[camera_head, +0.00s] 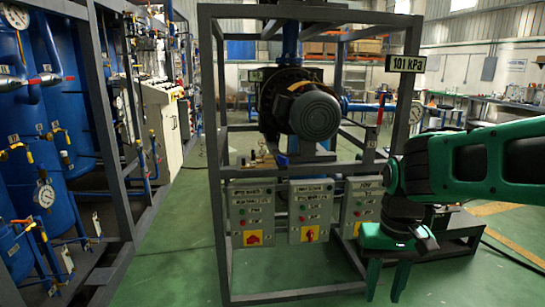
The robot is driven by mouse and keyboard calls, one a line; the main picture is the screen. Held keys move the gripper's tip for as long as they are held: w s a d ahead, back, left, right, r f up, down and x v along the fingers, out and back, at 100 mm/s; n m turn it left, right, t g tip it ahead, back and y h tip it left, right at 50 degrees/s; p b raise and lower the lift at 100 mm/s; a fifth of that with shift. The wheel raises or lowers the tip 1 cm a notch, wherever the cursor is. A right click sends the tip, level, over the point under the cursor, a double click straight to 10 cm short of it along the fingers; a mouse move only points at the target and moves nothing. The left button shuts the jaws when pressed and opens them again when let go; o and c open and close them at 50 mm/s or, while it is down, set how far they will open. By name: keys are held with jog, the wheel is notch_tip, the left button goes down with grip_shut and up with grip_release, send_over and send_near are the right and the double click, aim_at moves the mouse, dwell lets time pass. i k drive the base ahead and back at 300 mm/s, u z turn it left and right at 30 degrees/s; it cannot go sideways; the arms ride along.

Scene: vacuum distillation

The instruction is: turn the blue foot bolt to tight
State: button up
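My gripper (384,297) hangs at the lower right, pointing down, with its two green fingers apart and nothing visible between them. It is in front of the right part of the grey pump frame (214,180). Inside the frame sits a dark motor or pump (315,115) with a round ribbed end. I cannot make out the blue foot bolt in this view. My green arm and gripper hide part of the frame's lower right side.
Grey control boxes (252,213) with switches hang on the frame's front. A sign reading 101 kPa (406,63) is at the upper right. Blue tanks (20,150) and piping fill the left. The green floor (175,245) between them is clear.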

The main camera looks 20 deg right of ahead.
aim_at(284, 160)
jog(key=i, duration=0.85)
jog(key=z, duration=0.05)
